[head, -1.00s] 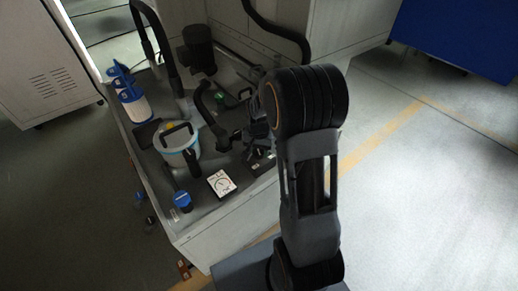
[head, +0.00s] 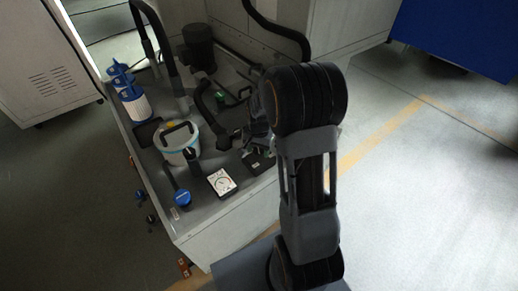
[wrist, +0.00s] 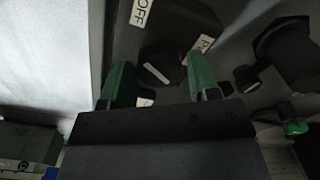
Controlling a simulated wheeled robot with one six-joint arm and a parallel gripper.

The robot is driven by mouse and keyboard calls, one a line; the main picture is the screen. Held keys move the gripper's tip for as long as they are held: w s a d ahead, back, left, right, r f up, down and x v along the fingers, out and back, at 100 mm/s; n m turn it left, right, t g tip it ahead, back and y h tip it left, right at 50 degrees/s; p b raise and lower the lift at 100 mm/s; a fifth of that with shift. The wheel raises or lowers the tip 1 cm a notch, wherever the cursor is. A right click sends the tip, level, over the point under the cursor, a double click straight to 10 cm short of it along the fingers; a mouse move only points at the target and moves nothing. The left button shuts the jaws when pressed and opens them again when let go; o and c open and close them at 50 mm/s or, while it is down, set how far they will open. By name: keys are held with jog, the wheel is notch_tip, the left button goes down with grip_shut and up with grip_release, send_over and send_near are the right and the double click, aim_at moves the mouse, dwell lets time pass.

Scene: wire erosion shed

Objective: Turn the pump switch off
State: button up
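The pump switch is a dark box (wrist: 185,22) with a black rotary knob (wrist: 160,62) that carries a white pointer mark. A white OFF label is beside the knob at the top, and a partly hidden label sits to its right. In the head view the box (head: 258,164) lies at the right side of the tank top, partly covered by my arm. My gripper (wrist: 158,72) is open, with its green fingertips on either side of the knob. I cannot tell whether they touch it. In the head view my gripper is mostly hidden behind the arm.
A dial gauge (head: 221,182), a blue-capped part (head: 182,198), a bucket (head: 179,152) and blue-white filters (head: 134,104) stand left of the switch. A black hose (head: 209,110) runs close behind it. In the wrist view a green-ended part (wrist: 295,127) is at right.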

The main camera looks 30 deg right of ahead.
aim_at(259, 152)
jog(key=shift+o, duration=1.3)
notch_tip(259, 152, up, 14)
jog(key=p, duration=0.2)
jog(key=shift+f, duration=0.1)
jog(key=s+a+r+n+t+p, duration=0.1)
jog(key=s+a+r+n+p, duration=0.3)
jog(key=s+r+p, duration=0.2)
jog(key=s+a+r+n+t+p, duration=0.2)
jog(key=s+a+r+n+p, duration=0.3)
jog(key=s+r, duration=0.3)
jog(key=shift+s+r+n+t+p, duration=0.35)
jog(key=shift+r+p, duration=0.25)
jog(key=shift+r, duration=0.15)
